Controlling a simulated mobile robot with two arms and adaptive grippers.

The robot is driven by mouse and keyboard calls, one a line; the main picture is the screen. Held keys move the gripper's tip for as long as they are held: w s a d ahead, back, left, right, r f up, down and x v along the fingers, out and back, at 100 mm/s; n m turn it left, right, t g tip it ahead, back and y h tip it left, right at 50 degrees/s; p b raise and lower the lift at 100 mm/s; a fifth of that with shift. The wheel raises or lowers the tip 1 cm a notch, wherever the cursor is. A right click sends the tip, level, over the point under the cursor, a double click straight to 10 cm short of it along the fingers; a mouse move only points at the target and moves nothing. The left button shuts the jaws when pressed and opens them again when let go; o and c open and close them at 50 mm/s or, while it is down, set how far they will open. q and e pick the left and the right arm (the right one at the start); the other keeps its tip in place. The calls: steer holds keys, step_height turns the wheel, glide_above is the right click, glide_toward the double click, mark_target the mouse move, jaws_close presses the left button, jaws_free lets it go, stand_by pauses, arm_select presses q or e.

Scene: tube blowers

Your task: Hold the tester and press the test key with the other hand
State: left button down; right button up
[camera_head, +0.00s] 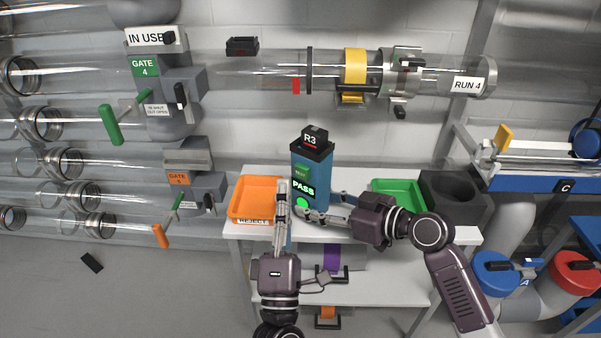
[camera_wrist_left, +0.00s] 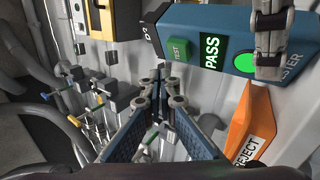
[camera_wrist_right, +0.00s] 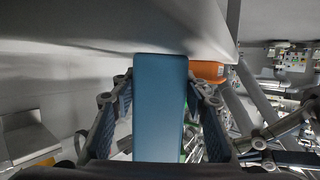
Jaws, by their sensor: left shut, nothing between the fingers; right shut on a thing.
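The tester (camera_head: 312,172) is a blue upright box with a black top piece labelled R3 (camera_head: 311,138). Its face has a green TEST key (camera_head: 302,169), a display reading PASS and a lit green round lamp (camera_head: 302,203). My right gripper (camera_head: 320,207) is shut on the lower part of the tester; in the right wrist view the blue body (camera_wrist_right: 160,105) lies between its fingers. My left gripper (camera_head: 282,187) is shut and empty, just left of the tester. In the left wrist view its fingertips (camera_wrist_left: 160,78) point up below the TEST key (camera_wrist_left: 178,50), apart from it.
An orange REJECT bin (camera_head: 252,198) stands left of the tester on the white table (camera_head: 340,232). A green tray (camera_head: 398,190) and a dark grey block (camera_head: 452,197) stand at right. Clear tubes and gate levers line the wall behind.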

arm_select(q)
steer(key=shift+s+a, duration=0.45)
steer(key=shift+s, duration=0.25)
steer(key=shift+s+a, duration=0.45)
steer(key=shift+s, duration=0.25)
arm_select(e)
steer(key=o, duration=1.4)
steer(key=shift+o, duration=0.2)
